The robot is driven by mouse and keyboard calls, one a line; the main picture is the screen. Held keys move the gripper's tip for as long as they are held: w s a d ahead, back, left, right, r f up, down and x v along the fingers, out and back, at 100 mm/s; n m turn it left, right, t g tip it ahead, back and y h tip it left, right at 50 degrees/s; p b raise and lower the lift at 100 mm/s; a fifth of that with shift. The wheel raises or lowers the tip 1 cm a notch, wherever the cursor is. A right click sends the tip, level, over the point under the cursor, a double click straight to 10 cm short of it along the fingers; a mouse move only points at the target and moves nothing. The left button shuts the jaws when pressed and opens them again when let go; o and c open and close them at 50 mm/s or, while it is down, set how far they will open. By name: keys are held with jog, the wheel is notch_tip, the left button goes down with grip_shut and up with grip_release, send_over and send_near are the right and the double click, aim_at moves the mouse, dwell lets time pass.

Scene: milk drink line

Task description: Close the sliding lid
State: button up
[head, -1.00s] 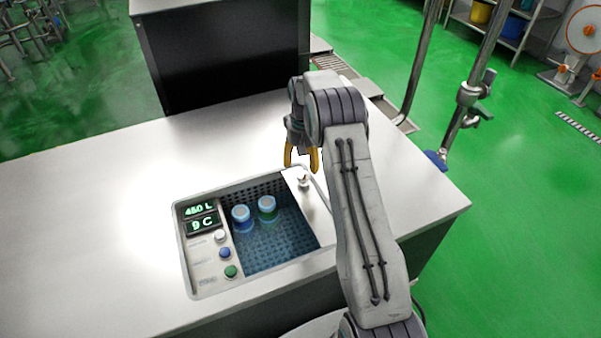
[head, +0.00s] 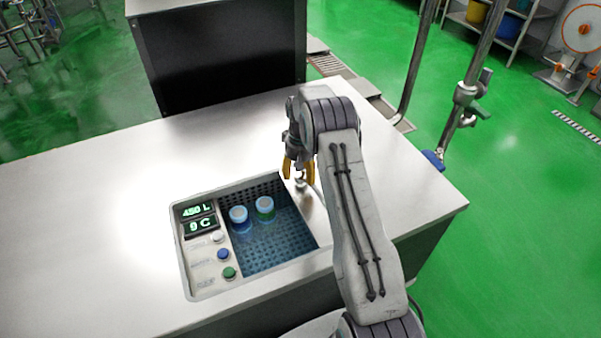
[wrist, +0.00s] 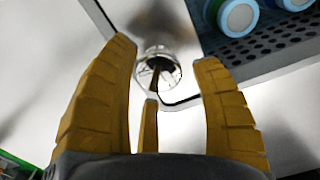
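The sliding lid (head: 311,205) is a pale metal panel at the right end of the sunken basin (head: 270,245). The basin's perforated inside is largely uncovered. A small round shiny knob (head: 300,184) stands on the lid, and it also shows in the wrist view (wrist: 158,68). My gripper (head: 299,172) is over the knob with its yellow fingers pointing down. In the wrist view its fingers (wrist: 165,55) are spread apart, with the knob between or just beyond their tips. I cannot tell whether any finger touches the knob.
Two blue-capped containers (head: 239,214) (head: 265,204) stand in the basin. A control panel (head: 225,270) with a display and buttons borders it on the left. The white counter (head: 90,210) is clear around it. A dark cabinet (head: 225,60) stands behind.

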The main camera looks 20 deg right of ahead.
jog(key=shift+r, duration=0.1)
jog(key=c, duration=1.1)
jog(key=shift+o, duration=0.2)
